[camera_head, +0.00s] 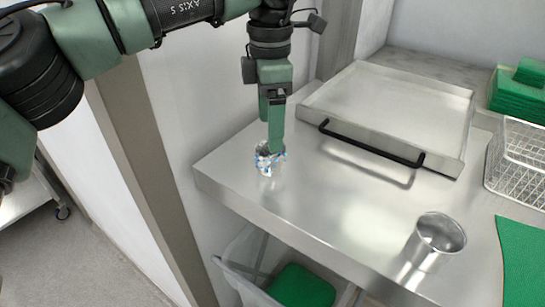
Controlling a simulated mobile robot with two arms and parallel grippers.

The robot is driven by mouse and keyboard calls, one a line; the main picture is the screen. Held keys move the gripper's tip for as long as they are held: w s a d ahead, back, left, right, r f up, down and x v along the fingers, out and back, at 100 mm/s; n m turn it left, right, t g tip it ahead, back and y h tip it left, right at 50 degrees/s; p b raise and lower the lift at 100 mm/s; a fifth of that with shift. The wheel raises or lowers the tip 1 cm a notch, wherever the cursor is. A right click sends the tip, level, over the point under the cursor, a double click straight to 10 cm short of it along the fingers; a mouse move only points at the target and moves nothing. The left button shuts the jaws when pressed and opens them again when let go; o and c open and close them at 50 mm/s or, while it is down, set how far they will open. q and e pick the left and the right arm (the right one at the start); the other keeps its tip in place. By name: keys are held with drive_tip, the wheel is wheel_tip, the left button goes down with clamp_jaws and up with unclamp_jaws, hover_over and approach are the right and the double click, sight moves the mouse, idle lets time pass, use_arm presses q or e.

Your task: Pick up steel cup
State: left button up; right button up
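A plain steel cup (435,241) stands upright on the steel counter (335,215) at the lower right, with nothing touching it. A small shiny cup-like item (267,163) with blue and white marks stands near the counter's left end. My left gripper (274,143) points straight down, with its green fingers at this item's rim, well to the left of the plain cup. The fingers overlap in this view, so their opening and any hold on the item cannot be made out. My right gripper is not in view.
A shallow steel tray (450,166) with a black handle (370,145) lies behind the cups. A wire basket (518,165), green stacked items (520,90) and a green mat (524,265) are at the right. A bin with green contents (300,287) is below the counter's front edge.

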sight(271, 158)
use_arm(q)
drive_tip(key=f, duration=0.1)
drive_tip(key=f+p, duration=0.1)
drive_tip(key=f, duration=0.2)
drive_tip(key=shift+s+f+p, duration=0.3)
drive_tip(key=shift+s+p, duration=0.1)
drive_tip(key=shift+f, duration=0.7)
drive_tip(key=c, duration=1.5)
drive_tip(key=shift+o, duration=0.2)
drive_tip(key=shift+r, duration=0.15)
